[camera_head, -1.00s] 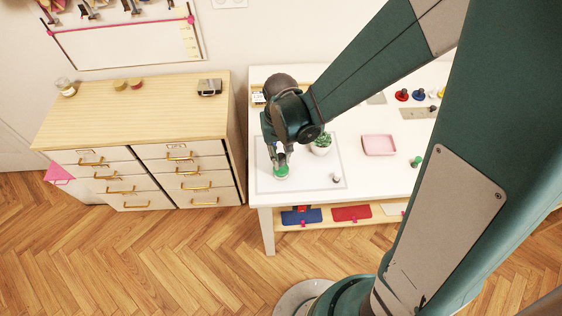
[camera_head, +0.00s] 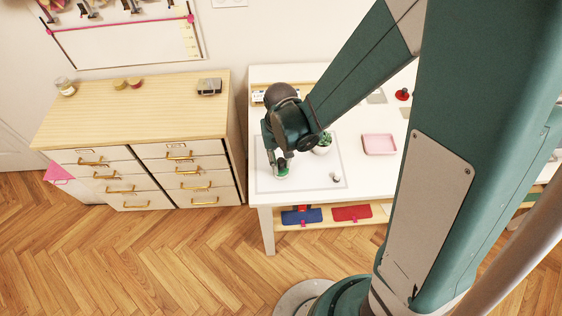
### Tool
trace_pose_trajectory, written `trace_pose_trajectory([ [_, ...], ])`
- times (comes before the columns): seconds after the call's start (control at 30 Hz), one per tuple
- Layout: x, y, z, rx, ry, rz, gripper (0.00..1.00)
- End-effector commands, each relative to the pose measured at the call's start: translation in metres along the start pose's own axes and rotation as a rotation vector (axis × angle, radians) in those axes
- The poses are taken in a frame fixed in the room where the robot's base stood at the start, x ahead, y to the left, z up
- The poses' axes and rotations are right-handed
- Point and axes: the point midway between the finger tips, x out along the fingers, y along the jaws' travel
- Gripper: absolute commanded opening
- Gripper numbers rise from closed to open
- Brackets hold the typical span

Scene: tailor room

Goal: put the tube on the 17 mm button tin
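My gripper (camera_head: 281,164) points down over the left part of the white table, with its fingertips at a small round green object (camera_head: 283,174). The view is too small to show whether the fingers are closed on it or whether it touches the table. I cannot tell whether this green object is the tube or a tin. A small grey-white piece with a dark part (camera_head: 336,178) lies on the table to the right of it. No size label is readable, so I cannot pick out the 17 mm button tin.
A potted plant (camera_head: 323,144) stands close to the right of my gripper. A pink tray (camera_head: 379,145) lies farther right, with a red object (camera_head: 403,94) behind it. A wooden-topped drawer cabinet (camera_head: 130,110) stands left.

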Motion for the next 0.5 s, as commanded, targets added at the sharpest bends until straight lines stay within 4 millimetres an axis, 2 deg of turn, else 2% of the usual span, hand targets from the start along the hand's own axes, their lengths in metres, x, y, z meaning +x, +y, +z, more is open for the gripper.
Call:
trace_pose_trajectory([
  [0.07,-0.0004,0.0000,0.0000,0.000,0.000,0.000,0.31],
  [0.5,-0.0021,0.0000,-0.0001,0.000,0.000,0.000,0.31],
])
